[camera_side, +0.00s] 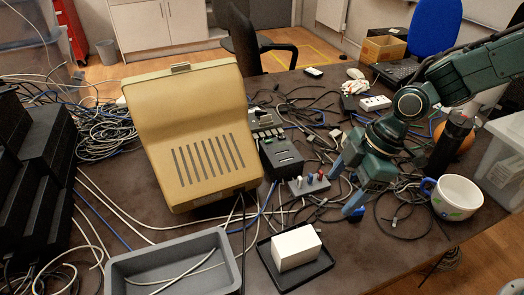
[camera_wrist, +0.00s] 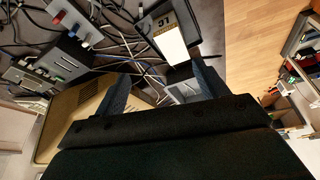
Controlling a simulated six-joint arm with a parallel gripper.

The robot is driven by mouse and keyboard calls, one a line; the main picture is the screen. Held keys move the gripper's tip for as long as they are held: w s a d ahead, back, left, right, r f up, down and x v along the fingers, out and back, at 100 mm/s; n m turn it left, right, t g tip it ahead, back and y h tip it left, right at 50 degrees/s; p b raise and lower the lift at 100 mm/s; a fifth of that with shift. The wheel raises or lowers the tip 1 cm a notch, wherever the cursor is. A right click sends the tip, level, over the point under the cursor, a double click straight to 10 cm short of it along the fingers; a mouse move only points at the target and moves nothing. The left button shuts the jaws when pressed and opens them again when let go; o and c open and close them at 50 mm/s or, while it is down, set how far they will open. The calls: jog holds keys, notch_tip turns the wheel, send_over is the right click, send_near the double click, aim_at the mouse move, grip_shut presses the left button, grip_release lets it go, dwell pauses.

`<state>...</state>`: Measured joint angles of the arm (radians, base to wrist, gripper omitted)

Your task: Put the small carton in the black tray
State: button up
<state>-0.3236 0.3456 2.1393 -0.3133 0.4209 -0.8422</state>
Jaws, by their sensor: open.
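The small white carton (camera_side: 296,248) sits inside the shallow black tray (camera_side: 263,258) near the table's front edge in the side view. It looks upright on the tray floor, with the rim around it. In the wrist view the carton (camera_wrist: 172,46) is at the top centre, with a yellowish marked face showing. My gripper (camera_side: 345,187) is open and empty, above the table behind and to the right of the carton, clear of it. In the wrist view the two fingers of my gripper (camera_wrist: 160,88) stand apart with nothing held between them.
A grey bin (camera_side: 228,243) with cables in it stands left of the tray. A beige terminal housing (camera_side: 205,130) rises behind it. A small switch box (camera_side: 308,187) lies near my fingers. A white mug (camera_side: 457,197) stands at right. Loose cables cover much of the table.

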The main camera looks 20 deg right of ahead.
jog(key=s+d+r+m+t+h, duration=0.2)
jog(key=s+d+r+m, duration=0.35)
jog(key=d+r, duration=0.55)
jog(key=s+d+r+m+t+h, duration=0.1)
jog(key=s+d+r+m+t, duration=0.1)
jog(key=s+d+r+m, duration=0.3)
jog(key=s+d+m, duration=0.4)
jog(key=s, duration=0.3)
jog(key=shift+s+r+m+h, duration=0.2)
jog(key=shift+s+m+h, duration=0.15)
jog(key=shift+s+h, duration=0.05)
